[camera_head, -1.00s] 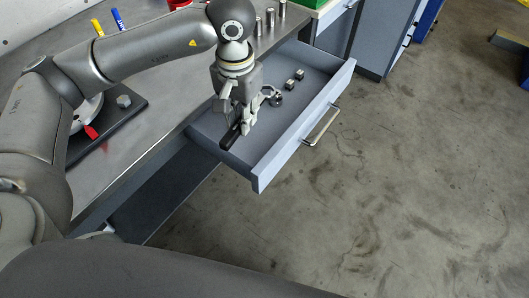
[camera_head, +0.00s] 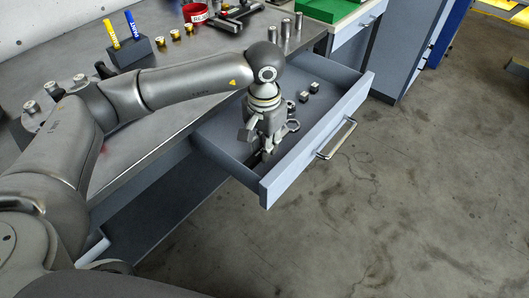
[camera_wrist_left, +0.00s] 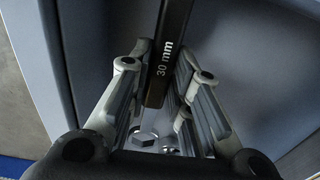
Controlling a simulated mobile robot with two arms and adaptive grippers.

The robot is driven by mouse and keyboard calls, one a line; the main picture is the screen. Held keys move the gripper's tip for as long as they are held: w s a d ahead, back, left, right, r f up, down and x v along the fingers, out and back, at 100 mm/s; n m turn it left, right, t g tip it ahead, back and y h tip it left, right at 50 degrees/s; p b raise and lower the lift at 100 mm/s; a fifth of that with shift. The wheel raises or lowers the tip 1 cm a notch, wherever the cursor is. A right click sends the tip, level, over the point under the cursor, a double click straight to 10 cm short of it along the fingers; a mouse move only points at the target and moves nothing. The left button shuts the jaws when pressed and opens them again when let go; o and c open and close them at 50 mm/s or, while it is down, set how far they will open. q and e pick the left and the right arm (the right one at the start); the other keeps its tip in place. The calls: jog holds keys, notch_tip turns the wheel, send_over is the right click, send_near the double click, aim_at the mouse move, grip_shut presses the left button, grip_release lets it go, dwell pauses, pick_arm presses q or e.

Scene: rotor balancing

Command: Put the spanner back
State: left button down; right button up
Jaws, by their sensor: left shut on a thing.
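My left gripper (camera_head: 262,150) points down into the near end of the open grey drawer (camera_head: 318,132). In the left wrist view the spanner's dark handle (camera_wrist_left: 168,58), marked "30 mm", runs between the two fingers (camera_wrist_left: 160,100). The fingers hide much of the spanner in the head view, and I cannot tell whether it touches the drawer floor. My right gripper is not in view.
Two small metal blocks (camera_head: 309,91) lie at the drawer's far end. The workbench (camera_head: 150,165) holds a pen block (camera_head: 135,52), a red ring-shaped item (camera_head: 196,13) and metal cylinders (camera_head: 286,28). The drawer's handle (camera_head: 337,139) faces open floor.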

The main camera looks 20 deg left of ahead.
pick_arm(q)
jog(key=shift+f, duration=1.5)
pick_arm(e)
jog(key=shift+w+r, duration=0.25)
pick_arm(q)
jog(key=shift+f, duration=0.1)
jog(key=c, duration=1.5)
grip_release()
jog(key=shift+c, duration=0.2)
jog(key=shift+o, duration=1.1)
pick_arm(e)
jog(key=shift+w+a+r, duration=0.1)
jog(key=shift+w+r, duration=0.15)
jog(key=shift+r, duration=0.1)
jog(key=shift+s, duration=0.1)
